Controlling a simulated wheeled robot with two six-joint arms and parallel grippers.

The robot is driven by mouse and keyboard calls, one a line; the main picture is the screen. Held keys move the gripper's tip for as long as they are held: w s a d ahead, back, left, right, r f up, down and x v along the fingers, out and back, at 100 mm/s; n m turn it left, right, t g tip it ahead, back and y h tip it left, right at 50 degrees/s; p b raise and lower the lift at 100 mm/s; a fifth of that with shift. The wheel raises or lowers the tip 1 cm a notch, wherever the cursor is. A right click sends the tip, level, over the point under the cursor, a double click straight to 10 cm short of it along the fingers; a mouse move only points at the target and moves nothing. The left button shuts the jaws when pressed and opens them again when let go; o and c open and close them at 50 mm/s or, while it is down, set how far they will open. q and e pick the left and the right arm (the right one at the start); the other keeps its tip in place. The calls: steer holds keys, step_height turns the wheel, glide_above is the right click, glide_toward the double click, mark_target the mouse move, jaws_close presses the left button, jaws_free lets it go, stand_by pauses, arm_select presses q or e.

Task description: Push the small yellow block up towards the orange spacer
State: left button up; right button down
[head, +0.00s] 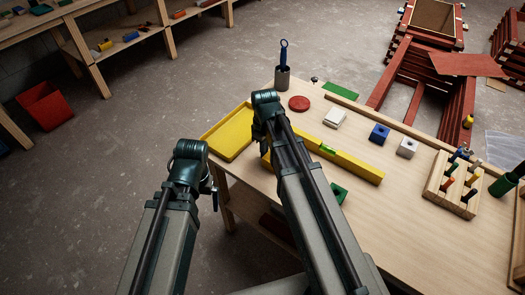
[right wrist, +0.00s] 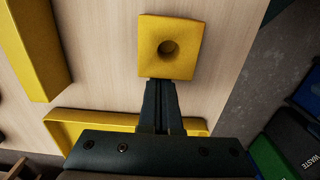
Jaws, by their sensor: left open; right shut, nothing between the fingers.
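In the right wrist view the small yellow block (right wrist: 168,47), square with a round hole in its top, lies on the wooden table. My right gripper (right wrist: 160,82) is shut and empty, with its fingertips at the block's near side, seemingly touching it. In the head view my right arm hides the block. My left gripper (head: 212,192) is open, off the table's left edge and mostly hidden by its own wrist. I cannot make out an orange spacer in either view.
A yellow level (head: 350,167) lies beside my right arm; it also shows in the right wrist view (right wrist: 35,45). A yellow tray (head: 227,135) is at the table's left edge.

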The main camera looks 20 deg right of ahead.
steer(key=s+d, duration=0.1)
steer(key=s, duration=0.1)
steer(key=s+d, duration=0.3)
steer(key=s, duration=0.1)
steer(key=shift+d, duration=0.35)
steer(key=shift+w+a, duration=0.1)
steer(key=shift+w, duration=0.05)
steer(key=shift+w+a, duration=0.1)
steer(key=shift+w, duration=0.1)
steer(key=w+a, duration=0.2)
steer(key=w, duration=0.1)
steer(key=shift+a, duration=0.1)
arm_select(q)
step_height(320, 180, up, 10)
steer(key=p, duration=1)
steer(key=shift+a, duration=0.4)
arm_select(e)
step_height(320, 180, up, 10)
steer(key=shift+s, duration=0.25)
arm_select(q)
steer(key=shift+w, duration=0.15)
